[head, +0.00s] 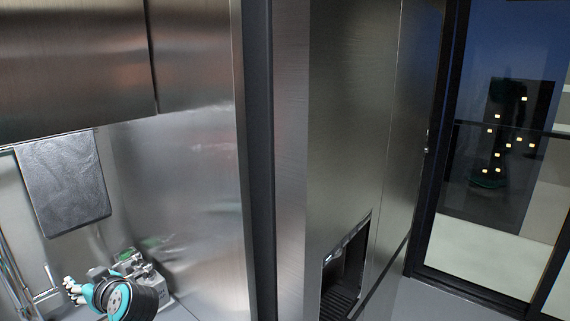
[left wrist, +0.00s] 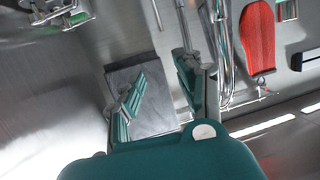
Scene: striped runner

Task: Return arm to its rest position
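My left gripper (left wrist: 160,88) shows in the left wrist view with its two teal fingers apart and nothing between them. In the head view the teal and black end of my left arm (head: 118,296) is at the lower left, by the steel wall and counter corner. My right gripper is in neither view.
A dark grey square panel (head: 62,182) hangs at the left; a metal tap (head: 45,285) stands below it. A tall steel cabinet (head: 350,120) with a dark recess (head: 345,270) fills the middle. A red hanging item (left wrist: 258,38) shows in the wrist view. A glass door (head: 505,150) is at the right.

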